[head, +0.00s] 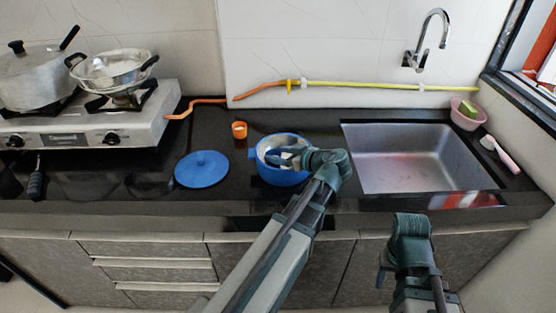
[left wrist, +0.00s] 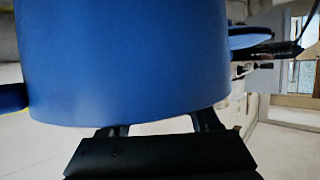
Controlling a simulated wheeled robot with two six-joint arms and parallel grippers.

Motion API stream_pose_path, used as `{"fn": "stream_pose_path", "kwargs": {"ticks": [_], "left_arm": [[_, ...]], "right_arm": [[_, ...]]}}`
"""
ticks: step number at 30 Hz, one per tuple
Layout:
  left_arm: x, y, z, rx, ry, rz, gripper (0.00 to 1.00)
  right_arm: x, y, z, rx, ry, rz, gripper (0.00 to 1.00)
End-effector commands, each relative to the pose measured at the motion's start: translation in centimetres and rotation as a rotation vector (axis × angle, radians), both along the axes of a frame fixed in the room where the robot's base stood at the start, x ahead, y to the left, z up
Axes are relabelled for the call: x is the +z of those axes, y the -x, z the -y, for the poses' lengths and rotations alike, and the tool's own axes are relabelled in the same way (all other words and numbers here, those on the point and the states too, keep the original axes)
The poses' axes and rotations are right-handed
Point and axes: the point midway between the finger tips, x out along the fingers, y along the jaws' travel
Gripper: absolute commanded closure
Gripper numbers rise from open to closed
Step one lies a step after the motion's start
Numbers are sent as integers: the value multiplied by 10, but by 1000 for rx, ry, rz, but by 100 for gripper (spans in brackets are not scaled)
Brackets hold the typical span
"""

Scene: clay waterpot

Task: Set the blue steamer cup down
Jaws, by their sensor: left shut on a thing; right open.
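The blue steamer cup (head: 283,176) is upright at the front of the dark counter, left of the sink. My left gripper (head: 288,158) is shut on it at the rim, and my arm covers the cup's right side. I cannot tell whether its base touches the counter. In the left wrist view the blue cup wall (left wrist: 125,60) fills the upper left, just beyond the fingers of my left gripper (left wrist: 160,125). My right gripper (head: 384,272) is open and empty, low in front of the cabinets, below the counter edge.
A blue lid (head: 202,169) lies on the counter left of the cup. A small orange cup (head: 239,130) stands behind. The stove (head: 80,130) with pots is at left, and the sink (head: 415,160) at right. A yellow-orange hose (head: 345,84) runs along the wall.

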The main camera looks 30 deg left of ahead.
Motion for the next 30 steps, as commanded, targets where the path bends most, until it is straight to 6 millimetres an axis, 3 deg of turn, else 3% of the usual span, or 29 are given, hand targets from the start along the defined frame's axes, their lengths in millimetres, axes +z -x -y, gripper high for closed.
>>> {"fn": "stream_pose_path", "kwargs": {"ticks": [11,12,14,26,30], "left_arm": [[-5,0,0,0,0,0,90],[-5,0,0,0,0,0,36],[-4,0,0,0,0,0,25],[3,0,0,0,0,0,25],[14,5,20,-4,0,0,25]], "right_arm": [[-5,0,0,0,0,0,50],[-5,0,0,0,0,0,50],[-4,0,0,0,0,0,50],[4,0,0,0,0,0,50],[14,0,0,0,0,0,50]]}}
